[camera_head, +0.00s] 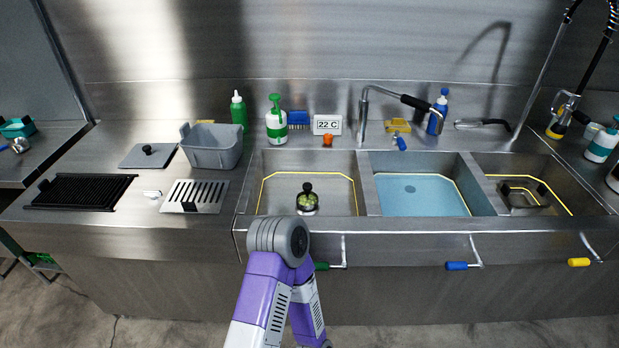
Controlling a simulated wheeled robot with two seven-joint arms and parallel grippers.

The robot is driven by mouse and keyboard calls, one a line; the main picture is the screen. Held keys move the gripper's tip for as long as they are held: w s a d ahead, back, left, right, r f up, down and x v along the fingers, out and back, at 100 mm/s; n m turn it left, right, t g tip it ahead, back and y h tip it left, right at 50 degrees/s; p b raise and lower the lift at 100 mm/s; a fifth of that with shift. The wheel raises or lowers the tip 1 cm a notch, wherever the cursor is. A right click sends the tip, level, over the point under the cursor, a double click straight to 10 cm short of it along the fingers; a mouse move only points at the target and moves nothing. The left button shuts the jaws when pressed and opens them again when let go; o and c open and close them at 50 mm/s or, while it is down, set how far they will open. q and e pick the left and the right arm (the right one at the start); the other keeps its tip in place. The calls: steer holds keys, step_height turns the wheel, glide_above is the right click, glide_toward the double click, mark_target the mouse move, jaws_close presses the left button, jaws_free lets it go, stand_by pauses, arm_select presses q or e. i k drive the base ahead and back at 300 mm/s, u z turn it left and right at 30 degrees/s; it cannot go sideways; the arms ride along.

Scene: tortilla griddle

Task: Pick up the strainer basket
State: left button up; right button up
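The strainer basket (307,200) sits on the floor of the left sink basin (270,203), near its middle. It is small and round, with a black knob on top and green bits in it. One of my purple arms rises from the bottom of the view, with its grey elbow just in front of the left basin. The elbow is close below the basket in the picture and does not cover it. Neither of my grippers shows in this view.
The middle basin (483,183) holds bluish water. The right basin (590,203) has a dark square fitting. Levers with green, blue (457,266) and yellow (578,262) handles stick out in front. A faucet (364,118) stands behind. A grey tub (211,148) and slotted plate (195,196) are left.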

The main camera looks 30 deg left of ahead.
mark_target(307, 200)
steer(key=z, duration=2.5)
steer(key=k, duration=1.55)
steer(key=u, duration=1.9)
steer(key=i, duration=0.35)
